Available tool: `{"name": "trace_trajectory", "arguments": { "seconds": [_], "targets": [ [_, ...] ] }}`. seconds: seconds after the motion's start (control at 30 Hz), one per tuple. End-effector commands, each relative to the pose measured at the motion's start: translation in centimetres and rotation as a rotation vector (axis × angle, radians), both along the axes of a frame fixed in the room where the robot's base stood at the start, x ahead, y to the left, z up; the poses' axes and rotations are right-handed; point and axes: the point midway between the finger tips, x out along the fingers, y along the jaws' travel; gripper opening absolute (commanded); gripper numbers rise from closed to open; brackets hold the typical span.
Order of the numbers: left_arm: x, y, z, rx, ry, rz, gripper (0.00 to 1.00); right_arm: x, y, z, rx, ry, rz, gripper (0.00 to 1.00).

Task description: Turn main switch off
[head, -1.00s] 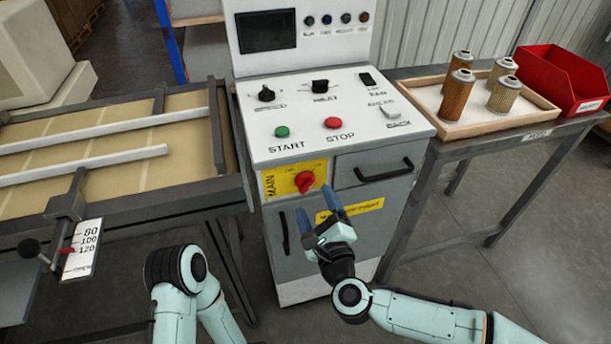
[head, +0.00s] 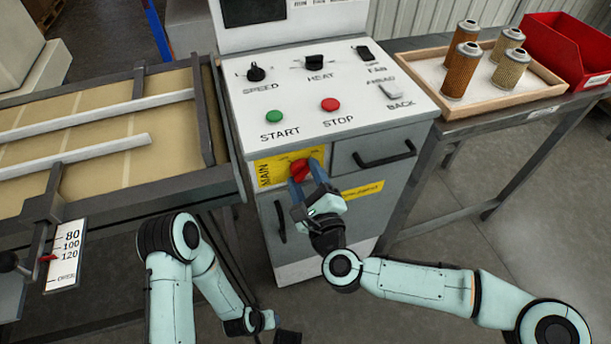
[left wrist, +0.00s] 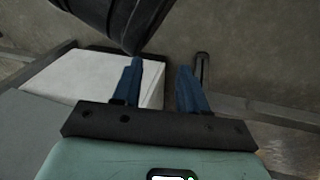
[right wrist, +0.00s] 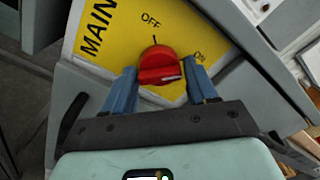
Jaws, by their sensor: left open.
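The main switch is a red rotary knob (head: 300,169) on a yellow plate (head: 264,173) on the front of the grey control cabinet. In the right wrist view the knob (right wrist: 160,66) has its white mark toward the right, on the ON side; OFF is printed above it. My right gripper (head: 303,174) is at the knob, with one blue finger on each side. In the right wrist view its fingers (right wrist: 160,83) are spread about the knob; firm contact cannot be told. My left gripper (left wrist: 158,85) is open and empty, low beside the cabinet.
Above the switch is a panel with the green START button (head: 275,116) and red STOP button (head: 330,104). A drawer handle (head: 384,154) is right of the switch. A conveyor bed (head: 100,160) stands left; a table with a cartridge tray (head: 540,93) and red bin (head: 570,50) stands right.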

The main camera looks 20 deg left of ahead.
Motion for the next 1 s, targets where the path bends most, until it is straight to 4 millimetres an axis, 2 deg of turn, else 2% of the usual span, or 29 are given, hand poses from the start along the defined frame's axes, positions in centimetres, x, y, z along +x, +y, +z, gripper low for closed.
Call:
{"name": "trace_trajectory", "arguments": {
  "seconds": [0.03, 0.1, 0.57, 1.0],
  "targets": [
    [0.0, 0.0, 0.0, 0.0, 0.0, 0.0, 0.43, 0.0, 0.0, 0.0, 0.0, 0.0, 0.0, 0.4],
    [0.0, 0.0, 0.0, 0.0, 0.0, 0.0, 0.43, 0.0, 0.0, 0.0, 0.0, 0.0, 0.0, 0.2],
    [0.4, -0.1, 0.5, 0.001, -0.015, 0.0, 0.43, 0.0, 0.0, 0.1, -0.075, -0.051, 0.0, 0.2],
    [1.4, -0.2, 1.4, 0.003, -0.048, -0.002, 0.43, 0.0, 0.0, 0.3, -0.385, -0.263, -0.001, 0.2]
  ]
}}
